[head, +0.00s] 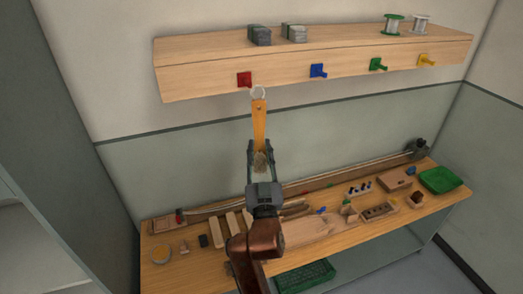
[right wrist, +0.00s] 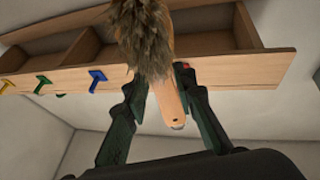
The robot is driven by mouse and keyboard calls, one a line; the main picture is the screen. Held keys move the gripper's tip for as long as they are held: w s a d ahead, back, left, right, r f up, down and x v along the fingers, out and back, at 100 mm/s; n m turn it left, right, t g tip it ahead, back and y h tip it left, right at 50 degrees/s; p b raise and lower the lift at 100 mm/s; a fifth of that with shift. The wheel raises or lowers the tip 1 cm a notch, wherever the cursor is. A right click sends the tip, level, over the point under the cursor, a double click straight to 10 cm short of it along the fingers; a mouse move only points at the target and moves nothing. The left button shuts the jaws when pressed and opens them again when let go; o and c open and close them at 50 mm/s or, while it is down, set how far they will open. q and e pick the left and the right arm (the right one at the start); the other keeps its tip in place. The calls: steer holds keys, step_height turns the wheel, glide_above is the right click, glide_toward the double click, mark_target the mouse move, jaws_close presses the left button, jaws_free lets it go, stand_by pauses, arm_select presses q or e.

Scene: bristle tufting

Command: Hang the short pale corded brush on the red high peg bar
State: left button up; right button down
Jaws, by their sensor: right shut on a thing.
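My right gripper (head: 262,150) is shut on a brush with a pale wooden handle (head: 259,122) and grey-brown bristles (head: 260,162). The brush is upright, handle up and bristles down. A pale cord loop (head: 258,92) tops the handle. In the head view the loop shows just right of and below the red peg (head: 244,79) on the shelf's front; whether it touches anything I cannot tell. In the right wrist view the bristles (right wrist: 146,38) and handle (right wrist: 170,104) lie between my fingers, and a bit of red (right wrist: 186,66) shows beside the handle. My left gripper is out of view.
Blue (head: 318,70), green (head: 378,65) and yellow (head: 427,60) pegs stick out along the wooden shelf (head: 205,82). Grey blocks (head: 260,36) and spools sit on top. Below, the workbench (head: 330,238) holds several wood pieces, tools and a green tray (head: 441,180).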

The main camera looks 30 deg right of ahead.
steer(key=w+d+f+b, duration=0.1)
steer(key=w+d+b, duration=0.1)
steer(key=w, duration=0.8)
steer(key=shift+d+f+b, duration=0.25)
steer(key=shift+f+b, duration=0.1)
steer(key=shift+b, duration=0.4)
steer(key=shift+w, duration=0.15)
stand_by(0.4)
steer(key=c, duration=1.5)
jaws_free()
steer(key=shift+b+v, duration=0.8)
steer(key=shift+v, duration=2.7)
